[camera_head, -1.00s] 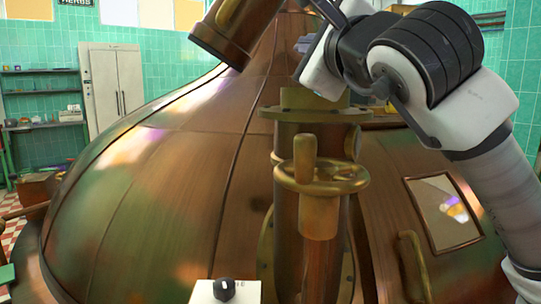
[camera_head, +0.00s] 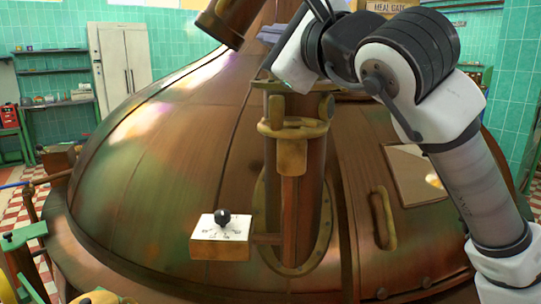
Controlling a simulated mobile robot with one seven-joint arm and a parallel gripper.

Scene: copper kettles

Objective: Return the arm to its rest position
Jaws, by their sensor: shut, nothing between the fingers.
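My arm rises from the lower right and bends at its black and white elbow near the top right. Its end reaches left across the upper middle, in front of the copper kettle (camera_head: 150,180). My gripper (camera_head: 318,9) shows as slim dark fingers at the top edge, partly cut off. It is shut, and I see nothing held in it. The arm hides part of the kettle's upper right side and the top of the upright copper pipe (camera_head: 291,200). I cannot tell the exact gap between arm and pipe.
A white box with a black knob (camera_head: 222,230) juts out from the pipe. A brass handle (camera_head: 383,218) and a pale hatch (camera_head: 415,175) are on the kettle's right. Green metalwork (camera_head: 25,236) stands at lower left. A white cabinet (camera_head: 125,70) and shelves line the back wall.

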